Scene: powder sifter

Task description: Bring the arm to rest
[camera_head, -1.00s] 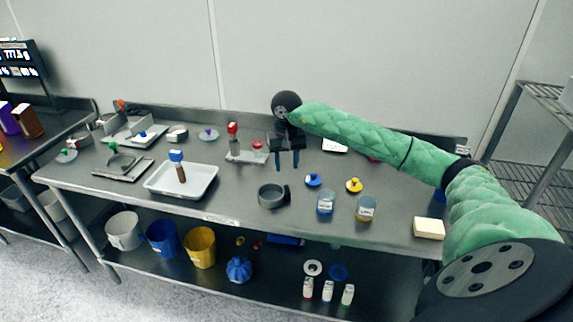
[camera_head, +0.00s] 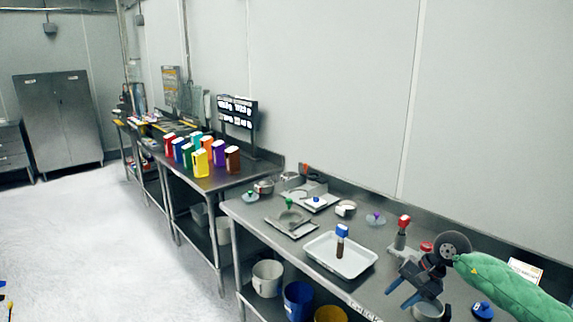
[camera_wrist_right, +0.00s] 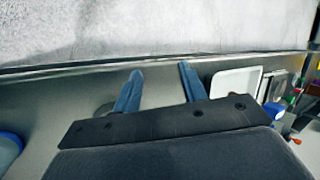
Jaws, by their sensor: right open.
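My right arm, in a green sleeve, comes in from the lower right of the head view. Its gripper (camera_head: 398,297) is open, with two blue fingers and nothing between them. It hangs over the front of the steel table (camera_head: 240,207), right of the white tray (camera_head: 338,262) and partly in front of a grey bowl (camera_head: 428,308). In the right wrist view the open fingers (camera_wrist_right: 160,69) point toward the table's edge and the pale floor. The bowl there is mostly hidden behind a finger. My left gripper is not in view.
A red-topped stand (camera_head: 402,228) is just behind the gripper. A blue-topped brown tool (camera_head: 340,240) rests in the tray. A blue knobbed lid (camera_head: 482,310) lies beside my arm. Buckets stand below. Open floor (camera_head: 120,240) lies at the left.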

